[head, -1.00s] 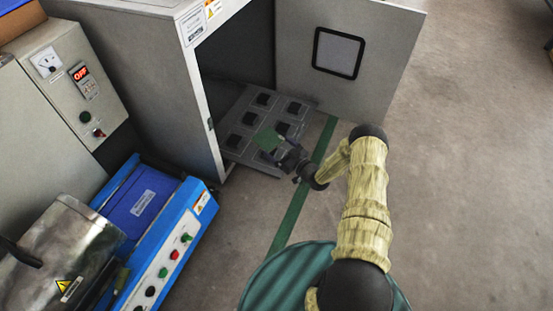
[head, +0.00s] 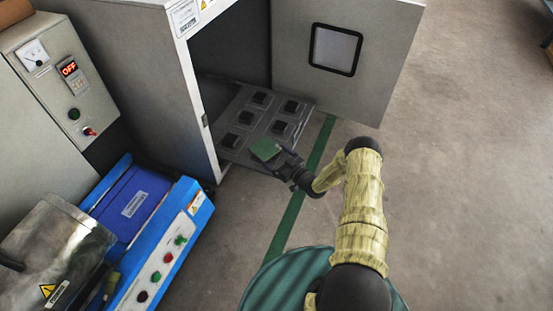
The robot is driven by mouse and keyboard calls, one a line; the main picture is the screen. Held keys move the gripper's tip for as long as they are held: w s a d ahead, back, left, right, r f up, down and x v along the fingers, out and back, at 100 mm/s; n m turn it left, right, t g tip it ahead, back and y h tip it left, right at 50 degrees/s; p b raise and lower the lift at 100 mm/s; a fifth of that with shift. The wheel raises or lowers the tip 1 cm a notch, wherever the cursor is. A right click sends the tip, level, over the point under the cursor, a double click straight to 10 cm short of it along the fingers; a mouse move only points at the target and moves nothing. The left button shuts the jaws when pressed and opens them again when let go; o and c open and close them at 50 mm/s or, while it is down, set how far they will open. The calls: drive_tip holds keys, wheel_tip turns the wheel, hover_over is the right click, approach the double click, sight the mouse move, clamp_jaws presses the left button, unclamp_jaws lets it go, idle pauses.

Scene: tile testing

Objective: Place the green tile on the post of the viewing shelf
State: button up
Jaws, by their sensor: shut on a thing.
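The green tile (head: 265,149) is held in my gripper (head: 278,158), near the middle of the head view. My gripper is shut on the tile's near right edge. The tile appears over the front part of a grey shelf (head: 231,155) that bears several dark square posts. One dark post (head: 247,118) stands behind the tile and another (head: 280,128) to its right. The tile may hide part of the shelf below it. The height between tile and shelf cannot be told.
The shelf sticks out of a grey cabinet (head: 135,70) whose windowed door (head: 345,55) stands open on the right. A blue machine (head: 165,245) with buttons and a control box (head: 60,85) reading OFF are on the left. The floor (head: 460,180) at right is clear.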

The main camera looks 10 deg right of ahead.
drive_tip(key=o, duration=0.8)
drive_tip(key=shift+o, duration=0.2)
drive_tip(key=shift+s+d+r+p, duration=0.15)
drive_tip(key=shift+s+d+p, duration=0.15)
drive_tip(key=shift+s+p, duration=0.15)
drive_tip(key=p+v, duration=0.5)
drive_tip(key=v, duration=0.6)
